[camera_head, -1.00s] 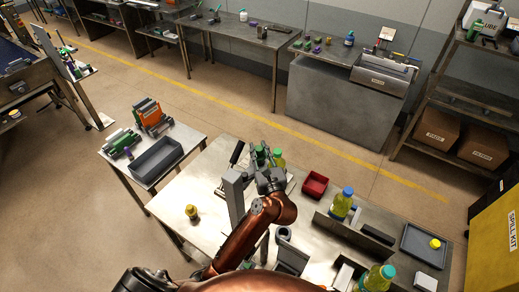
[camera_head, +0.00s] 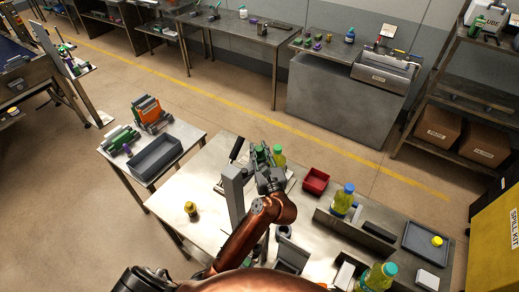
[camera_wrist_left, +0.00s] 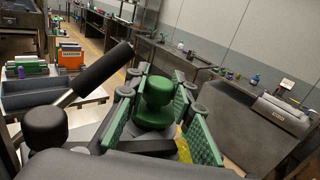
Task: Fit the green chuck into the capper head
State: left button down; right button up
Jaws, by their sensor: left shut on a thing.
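My left gripper (camera_head: 268,175) is beside the upright grey capper column (camera_head: 234,196) on the steel table. The left wrist view shows the green chuck (camera_wrist_left: 157,90), with a rounded top and a narrower waist, between the green-padded fingers (camera_wrist_left: 158,112). The gripper is shut on it. A black lever handle (camera_wrist_left: 97,72) and a black knob (camera_wrist_left: 45,124) show left of the fingers. The capper head's opening is not clearly visible, and I cannot tell whether the chuck touches it.
A bottle with yellow-green liquid (camera_head: 279,157) stands just behind the gripper. A red bin (camera_head: 316,180) is to its right. A grey tray (camera_head: 155,157) sits on the side table.

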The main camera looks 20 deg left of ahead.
pick_arm(q)
jog(key=shift+f+b, duration=0.35)
jog(key=shift+f, duration=0.2)
jog(key=c, duration=1.6)
grip_release()
jog(key=shift+r, duration=0.2)
notch_tip(320, 180, up, 10)
jog(key=shift+f, duration=0.15)
